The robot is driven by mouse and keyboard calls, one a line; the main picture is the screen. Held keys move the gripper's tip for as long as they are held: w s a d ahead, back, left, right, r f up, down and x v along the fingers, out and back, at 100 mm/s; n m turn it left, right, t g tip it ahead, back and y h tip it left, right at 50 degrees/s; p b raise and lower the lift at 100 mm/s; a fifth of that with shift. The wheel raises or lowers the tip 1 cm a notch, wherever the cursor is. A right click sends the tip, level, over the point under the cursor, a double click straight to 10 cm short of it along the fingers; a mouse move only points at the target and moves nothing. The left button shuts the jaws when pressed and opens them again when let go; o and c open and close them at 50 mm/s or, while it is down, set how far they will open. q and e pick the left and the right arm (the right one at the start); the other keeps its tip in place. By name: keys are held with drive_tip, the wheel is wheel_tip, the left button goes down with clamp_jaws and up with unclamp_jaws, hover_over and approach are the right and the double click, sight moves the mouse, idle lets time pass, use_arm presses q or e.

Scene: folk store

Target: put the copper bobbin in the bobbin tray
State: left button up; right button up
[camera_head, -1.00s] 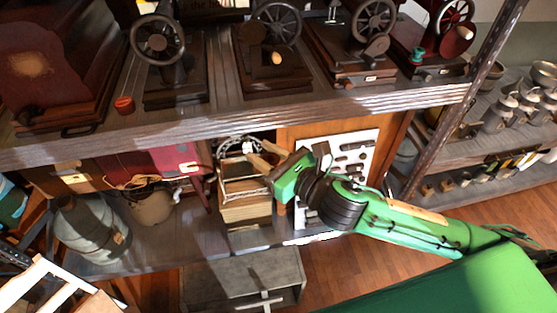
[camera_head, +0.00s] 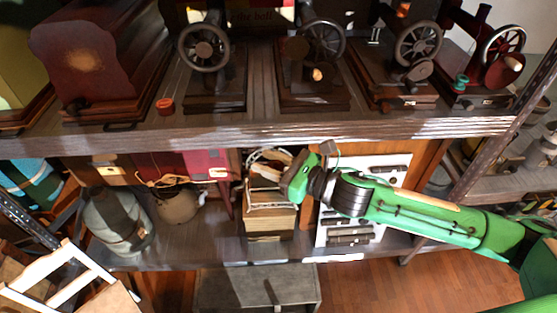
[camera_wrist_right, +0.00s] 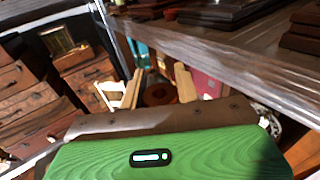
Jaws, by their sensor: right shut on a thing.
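My right gripper (camera_head: 272,165) reaches in from the right, under the shelf top, its two wooden fingers pointing left. In the right wrist view the fingers (camera_wrist_right: 159,88) stand apart around a round, reddish-brown thing with a dark middle, which looks like the copper bobbin (camera_wrist_right: 158,94). Below the gripper is an open wooden box (camera_head: 268,199) on the lower shelf. It may be the bobbin tray, but I cannot tell for sure. My left gripper is not in view.
The upper shelf edge (camera_head: 300,131) runs close above my right gripper. Sewing machines stand on it. A pale panel with dark items (camera_head: 378,165) stands right of the box. A grey can (camera_head: 116,222) and a pot (camera_head: 177,206) stand to the left.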

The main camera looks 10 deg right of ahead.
drive_tip(key=shift+w+a+f+n+g+y, duration=0.7)
drive_tip(key=shift+w+a+f+n+g, duration=0.1)
drive_tip(key=shift+w+a+f+g, duration=0.25)
wheel_tip(320, 180, up, 12)
drive_tip(key=w+a+m+t+h, duration=0.2)
drive_tip(key=m+t+h, duration=0.7)
drive_tip(key=m+h, duration=0.45)
drive_tip(key=shift+s+d+f+n+g+y, duration=0.55)
drive_tip(key=shift+d+f+n+g+y, duration=0.4)
drive_tip(key=shift+f+n+g+y, duration=1.5)
drive_tip(key=shift+s+d+f+n+g+y, duration=0.8)
drive_tip(key=shift+f+n+g+y, duration=0.85)
drive_tip(key=shift+n+g+y, duration=1.6)
drive_tip(key=shift+s+d+f+n+g+y, duration=0.35)
drive_tip(key=shift+d+f+n+g+y, duration=0.75)
drive_tip(key=shift+f+n+g+y, duration=1.7)
drive_tip(key=shift+r+n+t+h, duration=0.55)
drive_tip(key=shift+r+n+h, duration=0.1)
drive_tip(key=shift+r+h, duration=0.1)
